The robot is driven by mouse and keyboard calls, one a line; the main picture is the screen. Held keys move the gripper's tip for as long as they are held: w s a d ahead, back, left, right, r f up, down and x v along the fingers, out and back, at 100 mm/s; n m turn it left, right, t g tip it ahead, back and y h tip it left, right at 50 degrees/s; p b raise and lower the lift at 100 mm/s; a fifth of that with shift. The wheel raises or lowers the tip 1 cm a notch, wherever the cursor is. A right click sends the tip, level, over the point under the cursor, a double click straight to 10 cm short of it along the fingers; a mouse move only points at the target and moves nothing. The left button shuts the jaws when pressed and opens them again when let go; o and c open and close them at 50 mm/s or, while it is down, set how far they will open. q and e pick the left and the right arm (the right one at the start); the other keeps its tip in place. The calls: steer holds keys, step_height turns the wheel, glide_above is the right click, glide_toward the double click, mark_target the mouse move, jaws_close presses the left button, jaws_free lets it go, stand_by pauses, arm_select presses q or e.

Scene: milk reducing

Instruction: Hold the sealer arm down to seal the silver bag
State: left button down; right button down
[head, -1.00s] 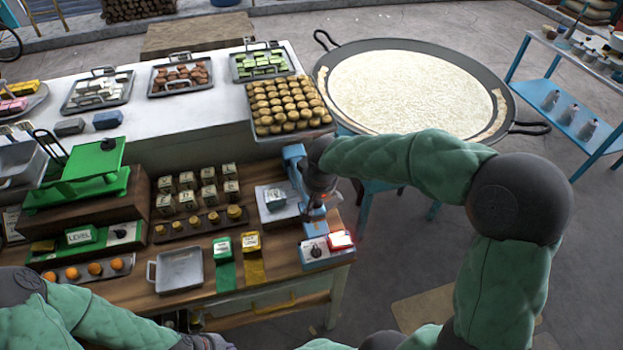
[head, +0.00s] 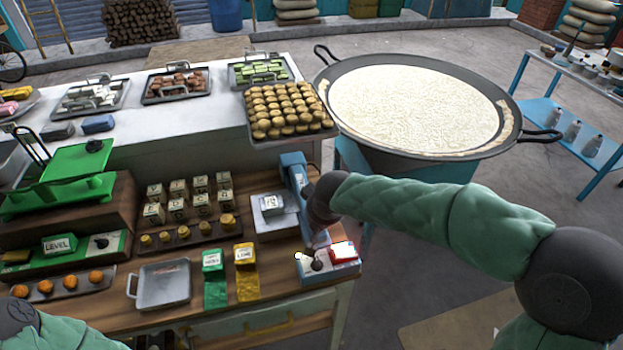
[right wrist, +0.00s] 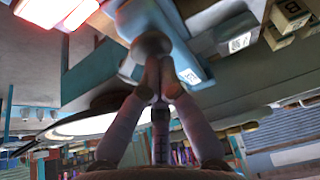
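The blue sealer arm (head: 294,177) slants down toward the sealer's front at the right end of the wooden bench. The silver bag (head: 271,203) lies on the grey plate (head: 279,229) to its left, with a pale label on top. My right gripper (head: 318,241) is at the front end of the sealer arm, partly hidden by its own wrist. In the right wrist view its fingertips (right wrist: 161,83) are together against or just short of a grey knob (right wrist: 151,44) on the blue arm (right wrist: 172,40); contact is unclear. My left arm shows at bottom left, its gripper out of view.
A dial (head: 317,264) and a red box (head: 343,251) with a bright top sit at the sealer's front. Green (head: 212,261) and yellow (head: 245,254) labelled blocks, an empty tray (head: 163,284) and small cubes stand left. A large pan (head: 424,98) is behind.

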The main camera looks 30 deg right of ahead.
steer(key=shift+s+a+f+g, duration=0.15)
steer(key=shift+s+f, duration=0.1)
steer(key=shift+f, duration=0.2)
steer(key=shift+s+a+f+g, duration=0.1)
steer(key=shift+s+f+g, duration=0.1)
steer(key=shift+f, duration=0.2)
stand_by(0.7)
steer(key=shift+r, duration=0.1)
stand_by(1.1)
steer(key=r+p, duration=0.2)
steer(key=r, duration=0.1)
steer(key=r+p, duration=0.1)
steer(key=r, duration=0.1)
steer(key=shift+w+d, duration=0.25)
steer(key=shift+w, duration=0.15)
steer(key=p+v, duration=0.1)
steer(key=v, duration=0.9)
steer(key=shift+s+p, duration=0.35)
steer(key=shift+s, duration=0.1)
steer(key=shift+a, duration=0.1)
